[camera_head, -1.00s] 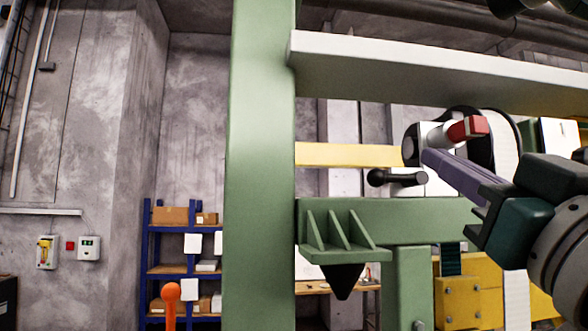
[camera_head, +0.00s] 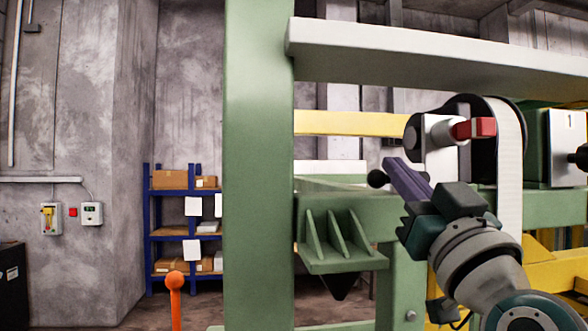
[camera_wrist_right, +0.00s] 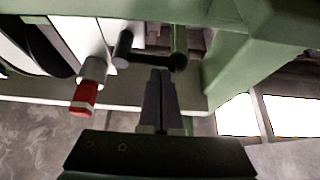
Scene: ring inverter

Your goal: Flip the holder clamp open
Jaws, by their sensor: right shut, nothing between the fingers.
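A red lever piece (camera_head: 474,128), which looks like the holder clamp, sticks out sideways from the white hub (camera_head: 441,131) in front of the roll. It also shows in the right wrist view (camera_wrist_right: 83,98), left of my fingers. A black handle with a round knob (camera_head: 377,179) is just below the hub, partly hidden behind my fingers. In the right wrist view the handle (camera_wrist_right: 150,57) runs across just beyond my fingertips; I cannot tell whether they touch. My right gripper (camera_head: 392,164) is shut and empty, its purple-grey fingers pointing up and left. It shows at the wrist view's middle (camera_wrist_right: 161,73). My left gripper is out of view.
A green post (camera_head: 258,170) and a pale green upper beam (camera_head: 430,55) frame the machine. A green ribbed bracket (camera_head: 343,262) juts out left of my right arm. The dark-rimmed roll (camera_head: 508,150) is close to the red piece. An orange knob (camera_head: 174,280) stands at lower left.

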